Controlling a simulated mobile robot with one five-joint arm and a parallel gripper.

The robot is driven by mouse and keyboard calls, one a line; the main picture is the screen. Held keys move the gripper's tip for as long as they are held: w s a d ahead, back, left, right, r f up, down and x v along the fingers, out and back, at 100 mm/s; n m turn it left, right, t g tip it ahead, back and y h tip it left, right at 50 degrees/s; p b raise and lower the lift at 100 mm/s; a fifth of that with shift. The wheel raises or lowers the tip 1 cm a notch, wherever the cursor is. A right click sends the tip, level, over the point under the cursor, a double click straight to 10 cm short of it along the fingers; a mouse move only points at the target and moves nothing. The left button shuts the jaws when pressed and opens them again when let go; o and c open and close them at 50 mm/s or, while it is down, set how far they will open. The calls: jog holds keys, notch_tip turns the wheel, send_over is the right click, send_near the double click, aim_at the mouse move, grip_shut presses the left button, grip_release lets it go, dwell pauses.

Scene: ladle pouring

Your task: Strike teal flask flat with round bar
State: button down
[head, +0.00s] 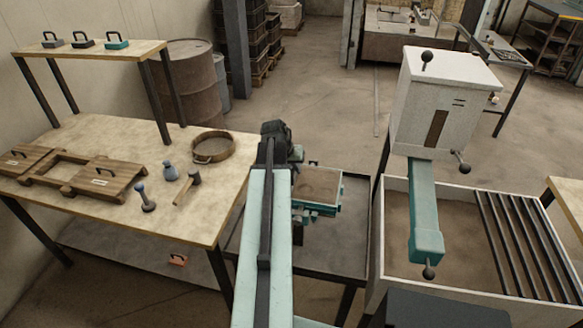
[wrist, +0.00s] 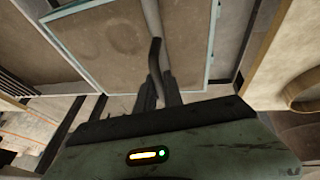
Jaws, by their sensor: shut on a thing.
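The teal flask (head: 318,207) stands on a dark table right of my arm in the head view, filled with brown sand. In the wrist view its pale teal rim (wrist: 212,45) frames the sand surface beyond my gripper. My gripper (wrist: 159,82) is shut on a grey round bar (wrist: 152,15), which extends away from the fingers across the flask's sand. I cannot tell whether the bar touches the sand or the rim. In the head view my arm hides most of the gripper and the bar.
A wooden bench (head: 100,145) at left holds a round sieve (head: 212,147), a mallet (head: 188,187), small tools and wooden boards (head: 90,185). A white machine (head: 440,105) with a teal arm (head: 425,205) stands at right over a sand bin (head: 384,230).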

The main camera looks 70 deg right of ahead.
aim_at(308, 182)
jog(key=shift+s, duration=0.95)
jog(key=shift+w+g, duration=0.3)
jog(key=shift+g, duration=0.1)
jog(key=shift+s, duration=0.15)
jog(key=shift+s+d, duration=0.15)
jog(key=shift+s, duration=1.75)
jog(key=shift+w+b, duration=0.15)
jog(key=shift+b, duration=0.15)
